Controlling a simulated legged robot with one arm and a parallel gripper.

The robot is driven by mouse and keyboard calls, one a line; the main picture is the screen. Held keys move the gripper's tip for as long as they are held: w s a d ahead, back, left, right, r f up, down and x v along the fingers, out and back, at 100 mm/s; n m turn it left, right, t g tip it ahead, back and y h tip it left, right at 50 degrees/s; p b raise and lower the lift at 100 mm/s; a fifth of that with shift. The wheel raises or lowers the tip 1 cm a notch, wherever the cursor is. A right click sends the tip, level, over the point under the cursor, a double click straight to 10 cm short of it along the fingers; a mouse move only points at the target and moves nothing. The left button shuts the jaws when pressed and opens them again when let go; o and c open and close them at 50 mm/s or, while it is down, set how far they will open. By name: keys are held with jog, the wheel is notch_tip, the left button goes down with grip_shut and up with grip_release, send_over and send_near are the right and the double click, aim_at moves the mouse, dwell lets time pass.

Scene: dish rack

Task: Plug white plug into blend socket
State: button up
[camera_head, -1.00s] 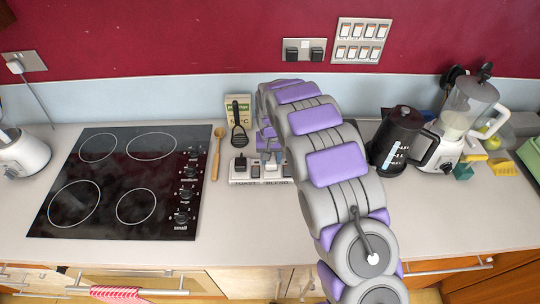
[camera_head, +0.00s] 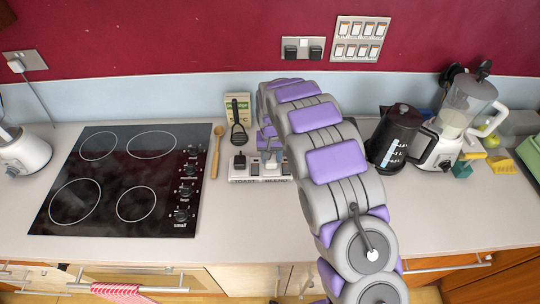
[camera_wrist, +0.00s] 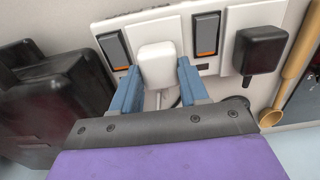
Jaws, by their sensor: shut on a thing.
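The white plug (camera_wrist: 157,62) sits between the blue fingers of my gripper (camera_wrist: 156,74), which is shut on it. The plug is up against the face of the socket strip (camera_wrist: 222,72), at the half labelled BLEND in the head view. I cannot tell whether its pins are fully in. In the head view the white plug (camera_head: 270,165) is partly covered by my gripper and arm. A black plug (camera_wrist: 260,50) sits in the other socket, labelled TOAST; it also shows in the head view (camera_head: 239,162). The white plug's cord shows between the fingers.
A black kettle (camera_head: 397,140) and a blender (camera_head: 460,118) stand right of my arm. A wooden spoon (camera_head: 216,152) and a black hob (camera_head: 120,190) lie left of the strip. The counter in front of the strip is clear.

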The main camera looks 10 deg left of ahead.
jog(key=o, duration=1.1)
jog(key=shift+w+f, duration=0.1)
jog(key=shift+f, duration=0.05)
jog(key=shift+c, duration=0.2)
jog(key=o, duration=0.3)
jog(key=shift+a, duration=0.1)
notch_tip(320, 180, up, 17)
jog(key=p, duration=0.1)
jog(key=shift+r+p, duration=0.2)
jog(key=shift+p, duration=0.1)
